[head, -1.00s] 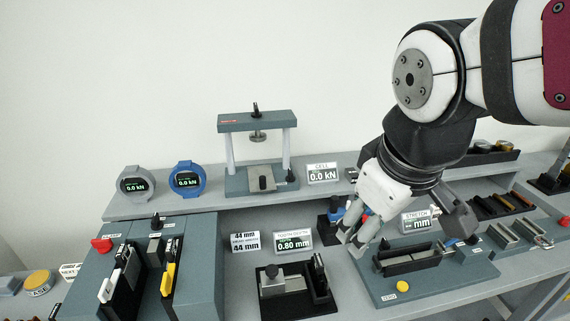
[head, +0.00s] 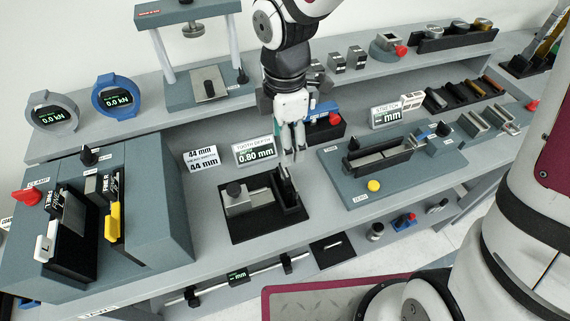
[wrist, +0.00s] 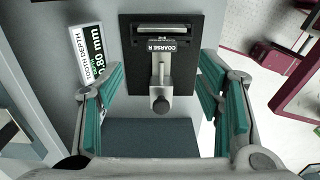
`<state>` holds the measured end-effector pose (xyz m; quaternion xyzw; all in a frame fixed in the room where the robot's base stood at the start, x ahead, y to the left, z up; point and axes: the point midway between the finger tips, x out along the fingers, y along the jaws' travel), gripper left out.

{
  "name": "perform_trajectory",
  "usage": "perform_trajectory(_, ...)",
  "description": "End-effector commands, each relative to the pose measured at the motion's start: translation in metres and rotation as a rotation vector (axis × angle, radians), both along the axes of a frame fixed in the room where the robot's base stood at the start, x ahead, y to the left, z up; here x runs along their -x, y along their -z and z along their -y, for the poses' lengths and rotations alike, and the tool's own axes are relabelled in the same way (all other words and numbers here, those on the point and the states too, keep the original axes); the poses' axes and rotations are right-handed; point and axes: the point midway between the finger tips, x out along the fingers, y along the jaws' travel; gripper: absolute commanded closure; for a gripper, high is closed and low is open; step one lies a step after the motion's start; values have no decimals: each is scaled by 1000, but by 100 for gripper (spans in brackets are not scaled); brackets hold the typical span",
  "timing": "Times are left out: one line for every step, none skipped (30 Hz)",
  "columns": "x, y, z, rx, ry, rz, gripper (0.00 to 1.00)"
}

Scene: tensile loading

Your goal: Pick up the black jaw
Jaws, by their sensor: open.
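A black jaw (head: 288,190) stands upright at the right side of a black tray on the bench, beside a grey block with a dark knob. In the wrist view the jaw (wrist: 160,46) shows a "COARSE R" label, near the top of the picture. My gripper (head: 294,153) points down just above the jaw, its fingers apart. In the wrist view my gripper (wrist: 162,105) has its green-padded fingers left and right, with nothing held between them. The grey block's knob (wrist: 161,104) shows between the fingers, farther down. I cannot tell whether a fingertip touches the jaw.
A tooth depth display (head: 255,150) stands close behind the tray. A stretch gauge fixture (head: 390,170) is to the right. A clamp machine (head: 150,225) with further dark jaws stands left. Bench in front of the tray is clear.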

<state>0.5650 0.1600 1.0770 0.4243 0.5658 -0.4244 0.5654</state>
Motion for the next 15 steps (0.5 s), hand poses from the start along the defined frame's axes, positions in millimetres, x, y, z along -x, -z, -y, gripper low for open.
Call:
perform_trajectory(0,12,0,1,0,-6,40)
perform_trajectory(0,18,0,0,-1,-5,40)
perform_trajectory(1,25,0,1,-1,-5,40)
perform_trajectory(1,30,0,0,1,-4,40)
perform_trajectory(0,35,0,1,0,-5,40)
perform_trajectory(0,41,0,1,0,-3,40)
perform_trajectory(0,45,0,1,2,-3,40)
perform_trajectory(0,48,0,1,2,-3,40)
perform_trajectory(0,51,0,1,2,-2,40)
perform_trajectory(0,53,0,0,1,-1,40)
perform_trajectory(0,54,0,1,2,-1,40)
perform_trajectory(0,56,0,1,2,0,40)
perform_trajectory(0,57,0,1,3,0,40)
perform_trajectory(1,59,0,0,3,-1,40)
perform_trajectory(1,63,0,0,4,-1,40)
